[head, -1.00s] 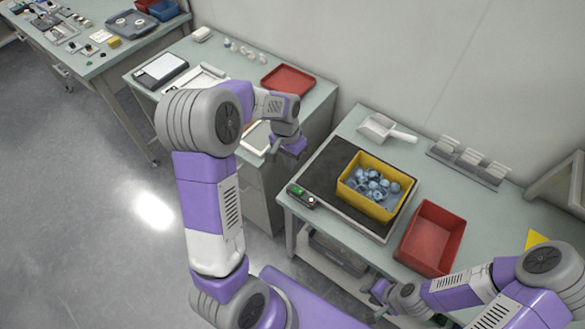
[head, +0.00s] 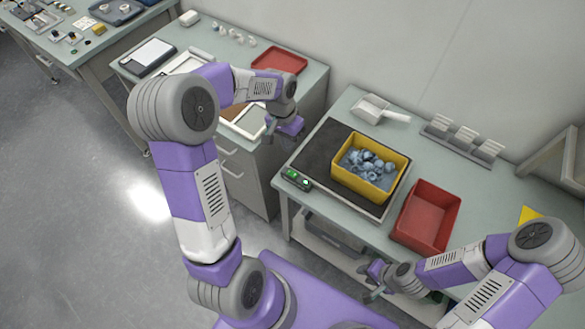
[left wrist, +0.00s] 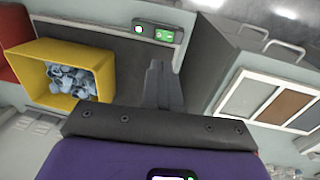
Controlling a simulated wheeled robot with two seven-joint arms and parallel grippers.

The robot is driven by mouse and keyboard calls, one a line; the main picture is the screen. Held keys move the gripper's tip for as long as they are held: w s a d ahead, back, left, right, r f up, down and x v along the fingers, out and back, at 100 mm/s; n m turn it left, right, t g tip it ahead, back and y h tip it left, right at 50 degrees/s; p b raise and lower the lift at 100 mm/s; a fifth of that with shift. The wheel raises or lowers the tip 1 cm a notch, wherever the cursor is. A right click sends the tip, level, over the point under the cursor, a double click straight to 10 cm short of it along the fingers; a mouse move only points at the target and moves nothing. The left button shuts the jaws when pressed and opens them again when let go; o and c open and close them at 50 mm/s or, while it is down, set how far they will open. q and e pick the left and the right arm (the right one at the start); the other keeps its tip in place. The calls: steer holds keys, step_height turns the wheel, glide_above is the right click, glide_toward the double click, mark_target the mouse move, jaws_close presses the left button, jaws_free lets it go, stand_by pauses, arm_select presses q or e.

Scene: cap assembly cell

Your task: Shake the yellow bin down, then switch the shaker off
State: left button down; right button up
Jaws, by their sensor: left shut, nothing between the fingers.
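The yellow bin (head: 369,168) sits on the dark plate of the shaker (head: 322,148), with several blue-grey caps (head: 364,160) inside. In the left wrist view the bin (left wrist: 42,78) is at the left. A small control box (head: 296,179) with a green display and a round button sits at the shaker's near left corner. It also shows in the left wrist view (left wrist: 153,33), with the display lit green. My left gripper (head: 287,133) is shut and empty, above and to the left of the control box. My right gripper (head: 370,283) is low near the table's front edge, its fingers too small to read.
A red bin (head: 427,216) stands right of the shaker. A scoop (head: 380,109) and a rack (head: 465,138) lie behind. A second bench at the left holds a red tray (head: 279,60). A gap separates the two benches.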

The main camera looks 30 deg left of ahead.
mark_target(294, 175)
stand_by(0.3)
arm_select(q)
steer(key=f+b, duration=0.1)
steer(key=f, duration=0.3)
steer(key=d+f, duration=0.1)
steer(key=f, duration=0.4)
steer(key=f+b, duration=0.1)
steer(key=f, duration=0.4)
steer(key=shift+d+b, duration=0.3)
steer(key=shift+d, duration=0.05)
